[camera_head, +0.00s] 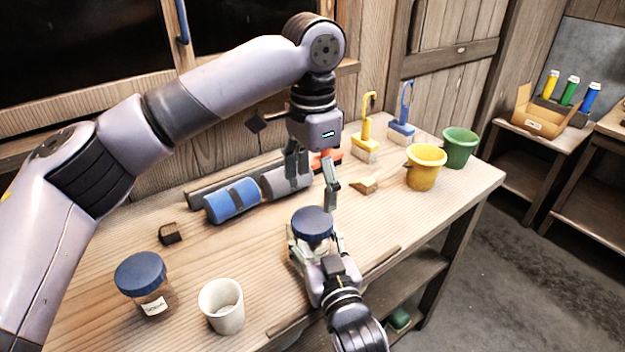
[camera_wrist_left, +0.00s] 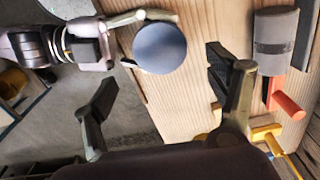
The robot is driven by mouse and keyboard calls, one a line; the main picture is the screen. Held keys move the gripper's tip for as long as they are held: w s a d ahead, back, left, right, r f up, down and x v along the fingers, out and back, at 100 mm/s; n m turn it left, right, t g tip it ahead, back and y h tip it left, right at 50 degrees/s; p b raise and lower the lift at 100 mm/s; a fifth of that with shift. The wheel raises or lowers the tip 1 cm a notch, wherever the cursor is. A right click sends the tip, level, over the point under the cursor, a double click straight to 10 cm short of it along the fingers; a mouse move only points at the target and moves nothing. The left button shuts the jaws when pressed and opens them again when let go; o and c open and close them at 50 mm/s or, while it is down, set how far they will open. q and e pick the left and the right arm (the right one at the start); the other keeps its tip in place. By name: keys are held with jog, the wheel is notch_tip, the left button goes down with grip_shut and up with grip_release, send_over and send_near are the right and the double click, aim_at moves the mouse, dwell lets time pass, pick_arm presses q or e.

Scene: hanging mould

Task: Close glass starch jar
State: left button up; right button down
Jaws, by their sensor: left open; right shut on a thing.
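A glass jar with a dark blue lid (camera_head: 312,222) stands near the table's front edge. My right gripper (camera_head: 318,250) is shut on this jar from the front side; the jar's body is mostly hidden by the fingers. The lid also shows from above in the left wrist view (camera_wrist_left: 159,48), where it sits over the jar. My left gripper (camera_head: 312,178) is open and empty above and behind the lid, with its fingers pointing down. A second jar with a blue lid and brown contents (camera_head: 142,285) stands at the left with a label.
A white cup (camera_head: 222,305) stands front left. A blue roll (camera_head: 232,200) and grey roll (camera_head: 287,182) lie behind. Yellow bucket (camera_head: 425,167), green bucket (camera_head: 459,147) and brushes (camera_head: 366,140) stand at the right. A dark block (camera_head: 170,233) lies left. The table's middle left is clear.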

aim_at(312, 219)
pick_arm(q)
jog(key=shift+r+n, duration=0.25)
jog(key=shift+n, duration=0.25)
jog(key=shift+f, duration=0.1)
jog(key=shift+f, duration=3.9)
jog(key=shift+c, duration=0.3)
jog(key=c, duration=1.1)
jog(key=shift+c, duration=0.3)
jog(key=o, duration=1.4)
jog(key=shift+c, duration=0.2)
